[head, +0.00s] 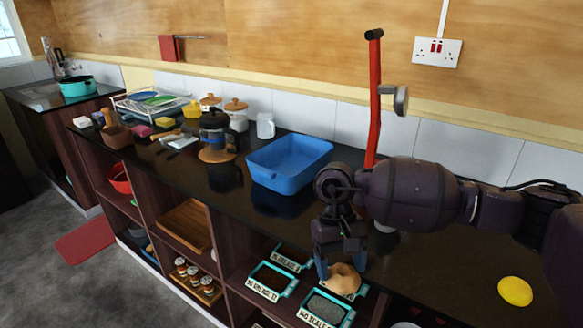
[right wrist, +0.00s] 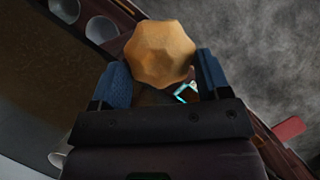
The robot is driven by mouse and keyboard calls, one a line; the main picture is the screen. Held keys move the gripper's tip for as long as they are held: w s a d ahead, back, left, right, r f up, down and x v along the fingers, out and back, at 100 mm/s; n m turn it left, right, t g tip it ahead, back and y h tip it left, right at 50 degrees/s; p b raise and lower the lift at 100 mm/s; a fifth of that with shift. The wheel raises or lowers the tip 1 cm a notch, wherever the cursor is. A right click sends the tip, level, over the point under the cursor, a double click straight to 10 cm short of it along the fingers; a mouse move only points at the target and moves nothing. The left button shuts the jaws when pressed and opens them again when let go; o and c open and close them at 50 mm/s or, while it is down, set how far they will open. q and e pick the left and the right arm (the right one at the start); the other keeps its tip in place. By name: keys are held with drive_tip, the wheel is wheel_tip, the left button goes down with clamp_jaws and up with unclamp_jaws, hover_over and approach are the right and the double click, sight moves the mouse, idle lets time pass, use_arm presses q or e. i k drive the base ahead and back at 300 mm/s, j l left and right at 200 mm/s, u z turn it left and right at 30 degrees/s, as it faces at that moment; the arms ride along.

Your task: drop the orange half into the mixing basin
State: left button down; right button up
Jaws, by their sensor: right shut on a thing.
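My right gripper (head: 340,268) is shut on a tan-orange, rounded and faceted piece, which I take to be the orange half (head: 343,281). The orange half also shows in the right wrist view (right wrist: 160,53), between the two blue fingertips. In the head view the gripper points down in front of the counter's front edge, with the shelves behind it. The mixing basin (head: 284,178) is a blue rectangular tub on the dark counter, up and left of the gripper and apart from it. Nothing shows inside the part of the basin I can see. My left gripper is not in view.
A red post (head: 374,105) with a grey knob rises behind my right arm. A coffee press (head: 215,132) and jars stand left of the basin. A flat yellow disc (head: 515,291) lies on the counter at right. Open shelves below hold teal-framed trays (head: 272,281).

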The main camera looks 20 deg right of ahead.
sight(296, 170)
drive_tip(key=i+j+z, duration=0.2)
drive_tip(key=i+j, duration=0.2)
drive_tip(key=j, duration=0.25)
drive_tip(key=i+j+z, duration=0.1)
drive_tip(key=j, duration=0.25)
drive_tip(key=i+j+z, duration=0.1)
drive_tip(key=j, duration=0.25)
drive_tip(key=i, duration=0.1)
